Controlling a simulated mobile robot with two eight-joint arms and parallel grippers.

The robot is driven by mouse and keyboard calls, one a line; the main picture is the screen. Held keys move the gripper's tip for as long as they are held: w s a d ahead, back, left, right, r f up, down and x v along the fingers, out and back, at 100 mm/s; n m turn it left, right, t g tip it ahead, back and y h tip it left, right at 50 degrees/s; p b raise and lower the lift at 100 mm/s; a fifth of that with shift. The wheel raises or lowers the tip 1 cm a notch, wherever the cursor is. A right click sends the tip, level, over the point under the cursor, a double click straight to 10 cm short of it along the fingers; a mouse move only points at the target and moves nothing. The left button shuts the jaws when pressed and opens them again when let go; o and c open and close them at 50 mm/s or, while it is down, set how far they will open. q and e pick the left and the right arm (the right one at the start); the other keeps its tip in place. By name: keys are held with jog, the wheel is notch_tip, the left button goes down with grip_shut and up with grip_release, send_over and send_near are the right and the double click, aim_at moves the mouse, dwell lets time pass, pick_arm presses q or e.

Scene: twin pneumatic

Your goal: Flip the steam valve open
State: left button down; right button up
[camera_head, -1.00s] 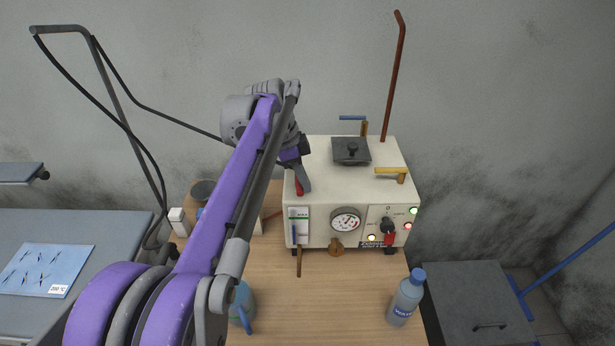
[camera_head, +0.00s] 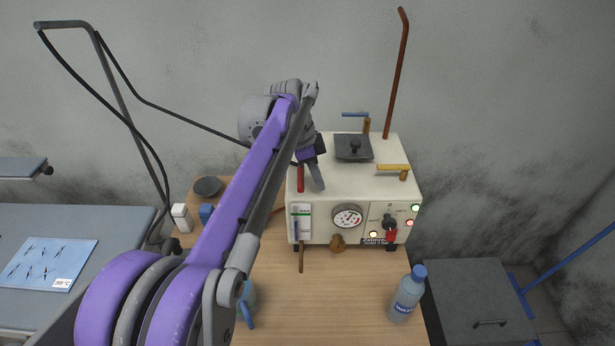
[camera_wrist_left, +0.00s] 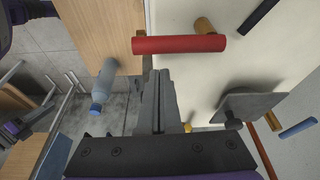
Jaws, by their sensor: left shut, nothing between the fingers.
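A white autoclave-like machine (camera_head: 345,205) stands on the wooden table. A red lever handle (camera_head: 300,178) is at its top left front edge; a yellow handle (camera_head: 393,168) is at the right, and a blue handle (camera_head: 355,114) at the back. I cannot tell by a label which is the steam valve. My left gripper (camera_head: 319,187) is shut and empty, just right of the red lever. In the left wrist view the shut fingers (camera_wrist_left: 157,76) end beside the red lever (camera_wrist_left: 178,44), appearing close; contact is unclear.
A square lid (camera_head: 352,148) with a knob is on the machine's top. A tall rust-brown pipe (camera_head: 395,75) rises behind it. The table's front middle is clear.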

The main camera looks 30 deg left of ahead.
pick_arm(q)
jog(key=v, duration=0.9)
jog(key=shift+w+d+r+p, duration=0.2)
jog(key=shift+w+r+p, duration=0.1)
jog(key=shift+r+p, duration=0.1)
jog(key=s+d+f+n+t+y, duration=0.1)
jog(key=s+d+f+n, duration=0.4)
jog(key=s+f, duration=0.4)
jog(key=s+d+f+n+t+y, duration=0.1)
jog(key=s+d+f+n, duration=0.4)
jog(key=f, duration=0.8)
jog(key=s+d+t, duration=0.1)
jog(key=s+d, duration=0.2)
jog(key=s, duration=0.2)
jog(key=shift+f+n+t+y, duration=0.3)
jog(key=shift+f+y, duration=0.1)
jog(key=shift+s, duration=0.2)
